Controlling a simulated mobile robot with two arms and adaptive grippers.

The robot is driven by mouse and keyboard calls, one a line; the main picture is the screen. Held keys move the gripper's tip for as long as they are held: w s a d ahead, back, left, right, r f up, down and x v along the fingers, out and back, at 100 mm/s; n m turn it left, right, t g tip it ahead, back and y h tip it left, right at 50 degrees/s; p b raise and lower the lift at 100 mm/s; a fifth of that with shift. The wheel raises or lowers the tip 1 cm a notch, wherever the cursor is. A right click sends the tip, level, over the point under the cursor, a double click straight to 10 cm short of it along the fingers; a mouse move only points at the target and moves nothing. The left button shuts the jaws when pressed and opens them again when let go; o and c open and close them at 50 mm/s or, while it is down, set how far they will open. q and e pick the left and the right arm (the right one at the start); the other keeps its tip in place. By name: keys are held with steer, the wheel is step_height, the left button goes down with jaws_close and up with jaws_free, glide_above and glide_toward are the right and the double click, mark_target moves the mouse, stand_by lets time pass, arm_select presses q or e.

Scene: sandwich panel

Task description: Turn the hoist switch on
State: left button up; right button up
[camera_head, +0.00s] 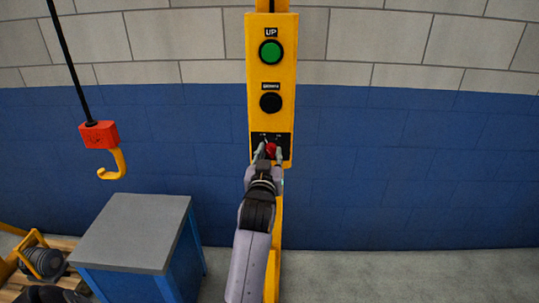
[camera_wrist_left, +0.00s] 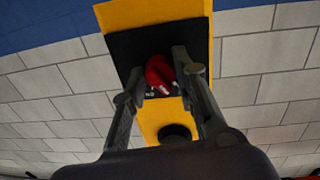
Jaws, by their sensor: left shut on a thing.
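The hoist switch is a red knob (camera_head: 271,148) on a black plate low on the yellow control panel (camera_head: 258,92). In the left wrist view the red knob (camera_wrist_left: 160,72) sits between the fingertips of my left gripper (camera_wrist_left: 165,85). My left gripper (camera_head: 268,152) reaches up to the panel from below and is shut on the knob. The fingers hide part of the plate and its lettering. A pale mark shows on the knob's face, but its exact setting is hard to read. My right gripper is not in view.
Above the switch are a green UP button (camera_head: 271,52) and a black button (camera_head: 271,102). A red and yellow hook (camera_head: 112,160) hangs at left over a grey-topped blue table (camera_head: 135,232). A pallet with dark weights (camera_head: 42,262) lies at lower left. The floor at right is clear.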

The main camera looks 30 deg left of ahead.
arm_select(q)
jaws_close()
steer(key=shift+r+m+p, duration=0.2)
steer(key=shift+m+p, duration=0.3)
steer(key=shift+p, duration=0.2)
steer(key=m+p, duration=0.3)
steer(key=shift+r, duration=0.15)
steer(key=m+p, duration=0.3)
steer(key=m, duration=0.1)
steer(key=shift+g, duration=0.3)
steer(key=shift+m+p, duration=1)
steer(key=shift+m, duration=0.6)
